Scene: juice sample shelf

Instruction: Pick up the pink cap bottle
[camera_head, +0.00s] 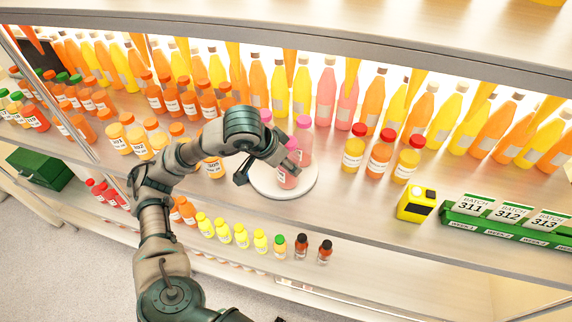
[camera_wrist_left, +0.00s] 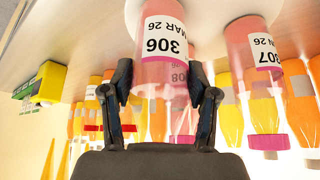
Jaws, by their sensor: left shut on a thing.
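A pink bottle with a pink cap (camera_head: 287,179) is at the front of a round white plate (camera_head: 310,188) on the shelf. My left gripper (camera_head: 268,168) is at this bottle, its fingers partly hidden by the arm. In the left wrist view, which is upside down, the fingers (camera_wrist_left: 161,92) are shut on either side of the bottle (camera_wrist_left: 168,72), whose label reads 306. The bottle looks upright, and I cannot tell whether it touches the plate. Another pink-capped bottle (camera_head: 304,132) stands just behind it, and it also shows in the left wrist view (camera_wrist_left: 247,55). My right gripper is not in view.
Red-capped bottles (camera_head: 380,153) stand to the right of the plate. A yellow box (camera_head: 416,205) and a green rack with batch cards (camera_head: 505,229) are further right. Tall bottles (camera_head: 326,92) line the back. Small yellow bottles (camera_head: 241,235) stand on the lower shelf.

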